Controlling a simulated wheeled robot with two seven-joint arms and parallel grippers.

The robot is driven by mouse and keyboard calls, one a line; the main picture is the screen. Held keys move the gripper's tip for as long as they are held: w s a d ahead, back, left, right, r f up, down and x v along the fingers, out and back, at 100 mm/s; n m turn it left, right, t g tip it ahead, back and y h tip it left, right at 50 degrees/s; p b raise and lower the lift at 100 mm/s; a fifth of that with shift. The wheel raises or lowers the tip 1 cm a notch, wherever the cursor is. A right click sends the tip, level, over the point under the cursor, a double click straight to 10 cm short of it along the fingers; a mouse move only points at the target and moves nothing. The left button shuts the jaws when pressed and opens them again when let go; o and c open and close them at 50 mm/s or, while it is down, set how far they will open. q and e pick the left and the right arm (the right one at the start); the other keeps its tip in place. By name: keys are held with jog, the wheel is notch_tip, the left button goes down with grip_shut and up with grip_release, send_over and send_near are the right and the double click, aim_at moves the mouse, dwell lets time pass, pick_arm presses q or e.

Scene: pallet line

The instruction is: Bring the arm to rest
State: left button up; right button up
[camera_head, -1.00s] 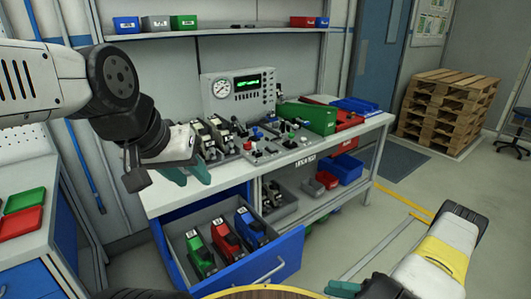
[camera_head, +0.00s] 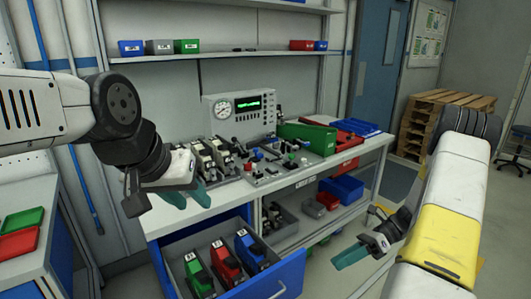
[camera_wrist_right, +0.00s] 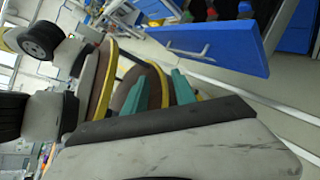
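My left gripper (camera_head: 187,196) hangs at the left of the head view, in front of the workbench (camera_head: 330,172) and above the open drawer. Its teal fingers are a little apart and nothing shows between them. My right gripper (camera_head: 355,255) is at the lower right of the head view, over the floor and beside the bench. The right wrist view shows its two teal fingers (camera_wrist_right: 160,105) apart, with nothing held between them.
The blue-fronted drawer (camera_head: 275,283) is pulled out and holds green, red and blue devices (camera_head: 228,262). The bench bears a gauge panel (camera_head: 240,112) and several parts. Wooden pallets (camera_head: 440,112) stand at the back right. Open floor lies right of the bench.

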jog(key=s+a+r+n+t+h, duration=0.2)
jog(key=s+r+n+t+h, duration=0.1)
jog(key=r+n, duration=0.5)
jog(key=s+a+r+n+t+h, duration=0.3)
jog(key=r+n, duration=0.4)
jog(key=r, duration=0.4)
jog(key=s+a+r+n+t+h, duration=0.2)
jog(key=s+r+n+t+h, duration=0.1)
jog(key=r+n, duration=0.5)
notch_tip(320, 180, up, 2)
jog(key=shift+s+a+r+n+t+h, duration=0.1)
jog(key=shift+s+a+n+t+h, duration=0.25)
jog(key=shift+s+h, duration=0.65)
